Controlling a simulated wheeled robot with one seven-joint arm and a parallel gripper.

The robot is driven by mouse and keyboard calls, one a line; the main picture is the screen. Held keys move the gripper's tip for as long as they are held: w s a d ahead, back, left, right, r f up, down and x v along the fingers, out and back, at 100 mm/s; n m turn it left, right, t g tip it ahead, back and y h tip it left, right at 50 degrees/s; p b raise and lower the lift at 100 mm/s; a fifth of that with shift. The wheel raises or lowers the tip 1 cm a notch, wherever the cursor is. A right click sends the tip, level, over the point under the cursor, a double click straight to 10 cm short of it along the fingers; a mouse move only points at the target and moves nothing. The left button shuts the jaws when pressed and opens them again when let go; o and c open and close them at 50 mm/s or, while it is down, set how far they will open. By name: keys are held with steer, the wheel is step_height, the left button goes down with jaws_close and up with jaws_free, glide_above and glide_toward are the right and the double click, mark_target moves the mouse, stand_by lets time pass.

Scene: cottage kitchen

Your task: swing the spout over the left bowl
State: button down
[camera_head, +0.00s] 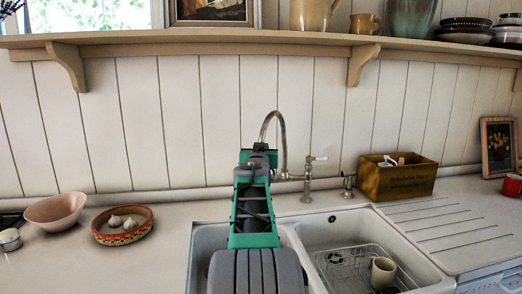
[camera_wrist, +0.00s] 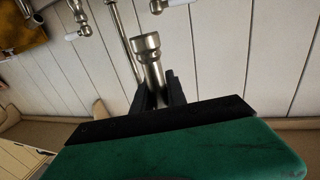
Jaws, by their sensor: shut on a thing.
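The metal spout (camera_head: 283,140) rises from the tap behind the sink and arches to the left. Its lower end is hidden behind my gripper (camera_head: 258,154) in the head view. In the wrist view, the dark fingers of my gripper (camera_wrist: 158,97) are shut on the spout's end (camera_wrist: 149,55), one on each side. The left bowl (camera_head: 206,238) of the white sink is partly hidden under my arm. The spout's end lines up with the left bowl in the head picture, but its depth over the bowl is unclear.
The right bowl (camera_head: 340,230) holds a wire rack (camera_head: 345,265) and a cream mug (camera_head: 383,273). A wooden box (camera_head: 398,180) stands right of the tap handle (camera_head: 318,158). A pink bowl (camera_head: 55,210) and a patterned dish (camera_head: 122,233) stand left. A shelf (camera_head: 215,38) runs above.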

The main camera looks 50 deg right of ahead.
steer(key=shift+s+r, duration=0.1)
steer(key=shift+r, duration=0.05)
steer(key=c, duration=1.5)
jaws_free()
steer(key=shift+d, duration=0.15)
steer(key=shift+c, duration=0.2)
steer(key=shift+o, duration=1)
steer(key=b+v, duration=0.2)
steer(key=v, duration=0.5)
steer(key=shift+a, duration=0.45)
steer(key=shift+s, duration=0.1)
steer(key=shift+c, duration=0.3)
